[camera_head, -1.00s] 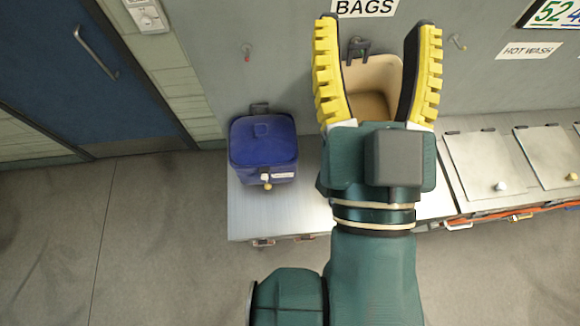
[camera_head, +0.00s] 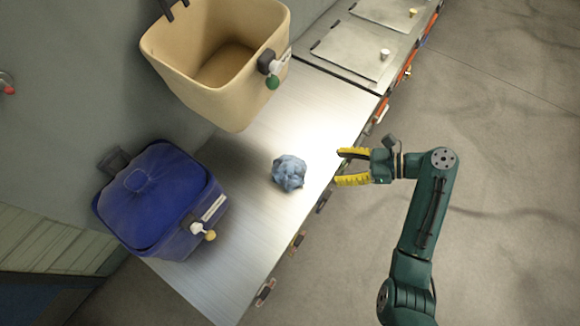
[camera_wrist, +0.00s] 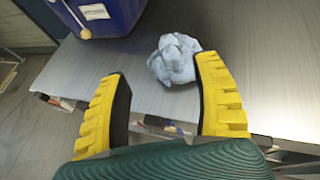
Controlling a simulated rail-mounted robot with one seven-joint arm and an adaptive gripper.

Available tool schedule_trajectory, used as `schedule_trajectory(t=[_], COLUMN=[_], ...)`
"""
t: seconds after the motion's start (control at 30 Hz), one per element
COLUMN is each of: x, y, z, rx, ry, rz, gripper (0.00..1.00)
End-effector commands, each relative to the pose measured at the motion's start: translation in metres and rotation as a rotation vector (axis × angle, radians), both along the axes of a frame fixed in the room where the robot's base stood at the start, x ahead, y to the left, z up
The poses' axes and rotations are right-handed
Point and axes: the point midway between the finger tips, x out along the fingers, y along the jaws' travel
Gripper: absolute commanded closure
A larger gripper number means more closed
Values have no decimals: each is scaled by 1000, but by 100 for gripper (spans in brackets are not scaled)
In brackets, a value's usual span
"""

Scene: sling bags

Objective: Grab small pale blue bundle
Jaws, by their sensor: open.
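A small crumpled pale blue bundle (camera_head: 289,172) lies on the bare metal bench top (camera_head: 310,115), close to its front edge. My gripper (camera_head: 346,167) is open and empty, with yellow ribbed fingers pointing at the bundle from the bench's front side. A short gap shows between the fingertips and the bundle in the head view. In the wrist view the bundle (camera_wrist: 175,59) appears beyond the fingertips, nearer the right finger, whose tip overlaps its edge in the picture. The space between the fingers (camera_wrist: 160,75) holds nothing.
A blue lidded bin (camera_head: 165,200) stands on the bench beyond the bundle, to the left. A tan open bin (camera_head: 215,60) is by the wall. Metal lidded hatches (camera_head: 355,45) continue along the bench. Latches line the bench's front edge; open floor (camera_head: 500,150) lies in front.

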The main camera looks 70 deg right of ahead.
Motion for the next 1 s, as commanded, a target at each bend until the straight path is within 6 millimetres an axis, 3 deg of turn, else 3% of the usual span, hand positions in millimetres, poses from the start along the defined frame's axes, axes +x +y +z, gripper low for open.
schedule_trajectory(t=[0.07,0.13,0.5,0.67,0.83,1.0], x=[-2,10,87,100,121,139], y=[-1,0,7,7,5,6], z=[-6,-10,-43,-51,-74,-78], rx=[10,12,8,9,6,6], ry=[-4,-5,-2,-3,-1,-2], rz=[-16,-14,-13,-16,-13,-15], gripper=[34,34,34,34,34,34])
